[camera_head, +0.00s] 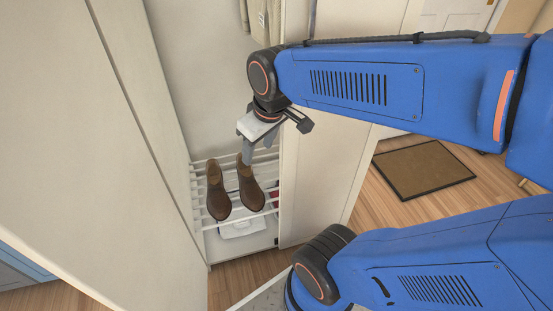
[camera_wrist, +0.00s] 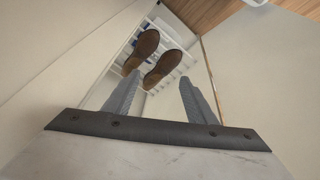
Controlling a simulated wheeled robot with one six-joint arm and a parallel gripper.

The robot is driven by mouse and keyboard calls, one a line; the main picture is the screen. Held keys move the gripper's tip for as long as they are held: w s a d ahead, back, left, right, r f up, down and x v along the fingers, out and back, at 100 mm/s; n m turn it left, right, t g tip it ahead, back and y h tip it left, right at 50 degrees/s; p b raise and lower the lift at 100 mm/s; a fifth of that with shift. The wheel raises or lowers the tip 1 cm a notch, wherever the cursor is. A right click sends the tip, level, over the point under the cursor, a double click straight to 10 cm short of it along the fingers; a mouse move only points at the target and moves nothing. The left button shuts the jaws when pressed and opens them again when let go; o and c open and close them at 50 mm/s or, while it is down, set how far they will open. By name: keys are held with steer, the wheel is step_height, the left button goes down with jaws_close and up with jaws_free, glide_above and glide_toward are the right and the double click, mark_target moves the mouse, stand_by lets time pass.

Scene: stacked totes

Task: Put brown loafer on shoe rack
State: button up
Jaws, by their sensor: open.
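Two brown loafers rest side by side on the white slatted shoe rack (camera_head: 199,192) inside a narrow closet. The left loafer (camera_head: 217,192) and the right loafer (camera_head: 251,190) lie toes toward the camera in the head view. My gripper (camera_head: 258,151) hangs just above and behind the right loafer, with one finger overlapping its heel end in the picture. In the wrist view the open fingers (camera_wrist: 158,80) have nothing between them. The two loafers show beyond them there, one (camera_wrist: 148,41) farther and one (camera_wrist: 163,67) nearer. I cannot tell whether a finger touches a shoe.
Closet walls (camera_head: 135,150) stand close on the left and a pale panel (camera_head: 322,170) on the right, leaving a narrow opening. A white container (camera_head: 241,229) sits below the rack. Clothes (camera_head: 258,18) hang above. A brown doormat (camera_head: 422,169) lies on the open wood floor.

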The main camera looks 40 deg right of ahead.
steer(key=s+m+t, duration=0.1)
steer(key=s+m, duration=0.1)
steer(key=s, duration=0.5)
steer(key=shift+d+r+m, duration=0.35)
steer(key=shift+r+m, duration=0.05)
steer(key=shift+r, duration=0.05)
